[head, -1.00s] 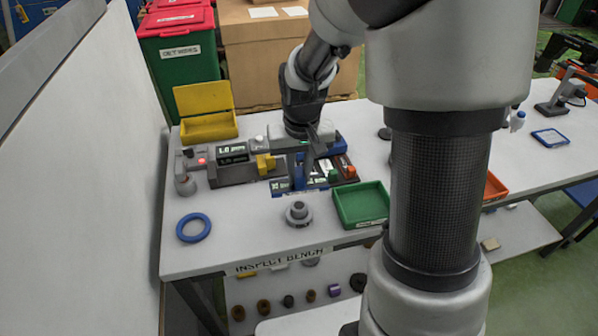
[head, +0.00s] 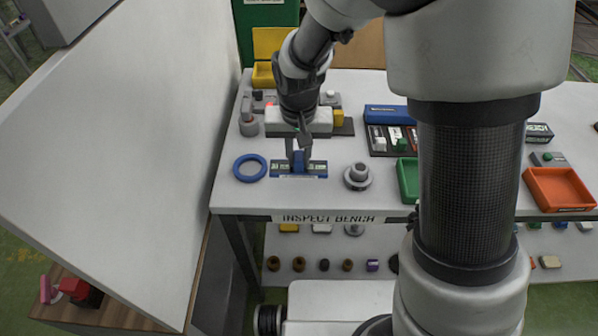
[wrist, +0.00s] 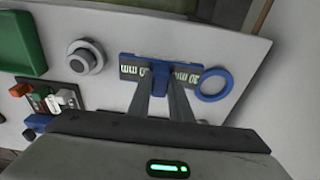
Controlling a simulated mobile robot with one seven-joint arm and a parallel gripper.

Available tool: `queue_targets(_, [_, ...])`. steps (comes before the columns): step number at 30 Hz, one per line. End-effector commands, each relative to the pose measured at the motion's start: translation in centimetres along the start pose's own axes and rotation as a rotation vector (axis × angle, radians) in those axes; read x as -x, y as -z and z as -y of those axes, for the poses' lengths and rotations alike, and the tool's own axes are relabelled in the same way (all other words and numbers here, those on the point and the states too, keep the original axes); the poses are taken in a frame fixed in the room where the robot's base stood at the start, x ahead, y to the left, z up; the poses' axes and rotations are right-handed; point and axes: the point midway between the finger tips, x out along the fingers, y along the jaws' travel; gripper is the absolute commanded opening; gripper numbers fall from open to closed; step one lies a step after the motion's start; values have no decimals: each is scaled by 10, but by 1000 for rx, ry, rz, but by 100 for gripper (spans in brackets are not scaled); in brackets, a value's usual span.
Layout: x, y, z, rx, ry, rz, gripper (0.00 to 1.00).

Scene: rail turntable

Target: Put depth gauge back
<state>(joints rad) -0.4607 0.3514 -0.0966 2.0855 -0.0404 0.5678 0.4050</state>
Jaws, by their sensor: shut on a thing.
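The depth gauge is a flat blue and dark bar with a pale marked scale and a blue middle block (head: 312,169). My gripper (head: 298,158) is shut on the middle block from above. In the wrist view the gauge (wrist: 132,72) lies across my fingertips (wrist: 160,88), with its scale showing on both sides. In the head view the gauge is over the front of the bench, between a blue ring (head: 238,167) and a grey flanged part (head: 358,183). I cannot tell whether it touches the bench top.
A dark compartment tray (head: 378,151) holds small blocks, with a blue case (head: 386,113) behind it. A green tray (head: 405,182) and an orange tray (head: 558,203) are to the right. A grey display device (head: 345,121) stands behind the gauge. A white panel (head: 120,130) rises at left.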

Motion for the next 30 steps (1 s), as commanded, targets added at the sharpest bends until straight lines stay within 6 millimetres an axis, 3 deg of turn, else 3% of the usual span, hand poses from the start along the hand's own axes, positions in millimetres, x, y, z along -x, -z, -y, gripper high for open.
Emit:
queue_targets(12, [-45, -7, 0, 1, 0, 0, 1])
queue_targets(23, [-50, -7, 0, 0, 1, -2, 1])
queue_targets(24, [-50, -7, 0, 0, 1, -1, 20])
queue_targets(27, [-49, -7, 0, 0, 1, -1, 37])
queue_targets(30, [-49, -7, 0, 0, 1, -1, 37])
